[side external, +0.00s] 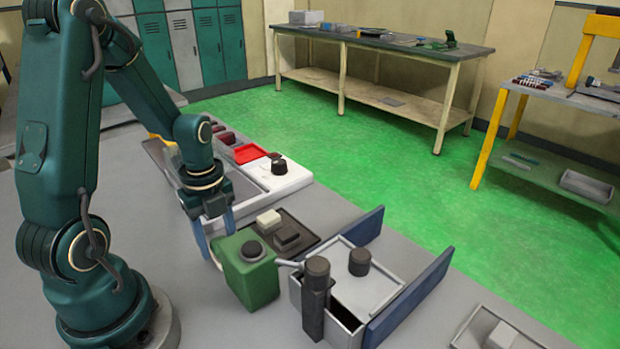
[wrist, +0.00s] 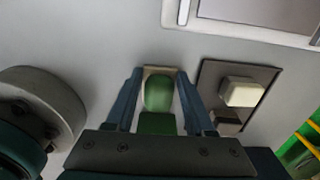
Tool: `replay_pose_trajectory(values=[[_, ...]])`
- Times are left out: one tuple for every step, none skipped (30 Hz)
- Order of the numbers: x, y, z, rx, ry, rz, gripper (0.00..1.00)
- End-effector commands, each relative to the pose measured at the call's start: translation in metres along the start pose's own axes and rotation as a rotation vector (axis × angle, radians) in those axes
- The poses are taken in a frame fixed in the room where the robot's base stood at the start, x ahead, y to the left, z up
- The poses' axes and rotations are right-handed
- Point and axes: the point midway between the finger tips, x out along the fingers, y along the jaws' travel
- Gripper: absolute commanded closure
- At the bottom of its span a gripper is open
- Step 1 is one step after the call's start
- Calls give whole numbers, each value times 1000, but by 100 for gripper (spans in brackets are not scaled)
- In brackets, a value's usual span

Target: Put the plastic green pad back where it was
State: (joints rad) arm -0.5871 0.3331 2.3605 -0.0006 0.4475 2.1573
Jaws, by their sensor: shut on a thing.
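My gripper (wrist: 160,82) points down with its blue fingers on either side of a green pad (wrist: 158,95), which has a pale edge at its far end. The fingers are shut on the pad. In the side external view my gripper (side external: 220,245) is low over the grey table, just left of a dark tray. The green box there hides part of the fingertips, and I cannot make out the pad. The spot where the pad was is not marked in either view.
A green box with a black knob (side external: 248,280) stands close in front of my gripper. The dark tray (wrist: 262,75) with a white block (wrist: 240,92) and a dark block lies to the right. A grey box with blue sides (side external: 425,288) stands further right. Bare table (wrist: 110,50) lies beyond the fingers.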

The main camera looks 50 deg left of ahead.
Motion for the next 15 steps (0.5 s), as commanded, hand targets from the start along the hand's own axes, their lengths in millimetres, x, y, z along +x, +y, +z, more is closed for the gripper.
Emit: replay_pose_trajectory(values=[[2, 0, 0, 0, 1, 2, 100], [2, 0, 0, 0, 1, 1, 35], [1, 0, 0, 0, 0, 1, 19], [1, 0, 0, 0, 0, 0, 16], [1, 0, 0, 0, 0, 0, 16], [1, 0, 0, 0, 0, 0, 16], [1, 0, 0, 0, 0, 0, 16], [1, 0, 0, 0, 0, 0, 16], [1, 0, 0, 0, 0, 0, 16], [1, 0, 0, 0, 0, 0, 16], [1, 0, 0, 0, 0, 0, 16], [1, 0, 0, 0, 0, 0, 16], [1, 0, 0, 0, 0, 0, 16], [0, 0, 0, 0, 0, 0, 16], [-2, 0, 0, 0, -1, -1, 16]])
